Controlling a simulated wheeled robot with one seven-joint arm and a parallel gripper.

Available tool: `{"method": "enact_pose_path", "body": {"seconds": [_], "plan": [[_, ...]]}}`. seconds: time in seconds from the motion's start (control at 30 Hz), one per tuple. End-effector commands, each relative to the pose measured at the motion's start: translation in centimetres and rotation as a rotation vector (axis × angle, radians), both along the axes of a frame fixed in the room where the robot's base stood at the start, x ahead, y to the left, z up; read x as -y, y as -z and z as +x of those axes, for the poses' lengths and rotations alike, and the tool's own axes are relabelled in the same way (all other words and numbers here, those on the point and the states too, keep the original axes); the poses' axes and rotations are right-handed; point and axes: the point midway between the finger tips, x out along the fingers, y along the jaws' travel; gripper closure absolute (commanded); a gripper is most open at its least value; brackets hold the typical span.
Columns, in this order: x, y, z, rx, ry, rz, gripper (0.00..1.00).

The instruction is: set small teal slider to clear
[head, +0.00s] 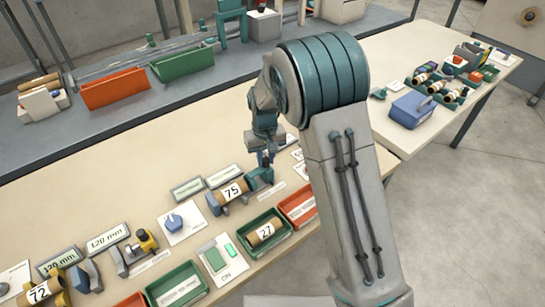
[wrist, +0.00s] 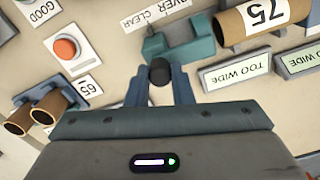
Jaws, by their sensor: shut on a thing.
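The small teal slider (wrist: 190,50) shows at the top middle of the wrist view, beside a white label strip (wrist: 150,14) on which "CLEAR" can be read. Its round black knob (wrist: 160,72) stands between the two fingers of my gripper (wrist: 160,84), which is shut on it. In the head view the teal slider (head: 264,177) is at the end of the "75" tube, and my gripper (head: 265,159) is right above it. The knob is hidden in the head view. I cannot tell where along its travel the slider stands.
The cardboard tube marked "75" (wrist: 232,30) lies close to the slider. "TOO WIDE" signs (wrist: 235,70), a red button (wrist: 66,48) and a "65" tube holder (wrist: 78,92) are nearby. A green bin (head: 283,234) holds a "27" tube; a red bin (head: 299,208) stands beside it.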

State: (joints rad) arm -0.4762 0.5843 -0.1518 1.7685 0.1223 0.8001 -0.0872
Motion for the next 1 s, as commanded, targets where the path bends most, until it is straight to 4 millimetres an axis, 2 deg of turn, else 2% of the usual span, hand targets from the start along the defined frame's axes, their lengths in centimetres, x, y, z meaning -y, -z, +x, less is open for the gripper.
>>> {"method": "enact_pose_path", "body": {"seconds": [0.3,0.33,0.4,0.77,0.87,1.0], "plan": [[0.0,-0.1,0.2,0.007,-0.007,-0.006,1.0],[0.0,-0.1,0.2,0.007,-0.007,-0.006,0.71],[0.0,-0.1,0.2,0.007,-0.007,-0.005,0.57],[-0.3,-0.6,0.1,0.007,-0.011,-0.003,0.57],[-0.3,-1.9,0.1,0.008,-0.011,-0.002,0.57],[-0.2,-4.9,0.2,0.011,-0.009,-0.001,0.57]]}}
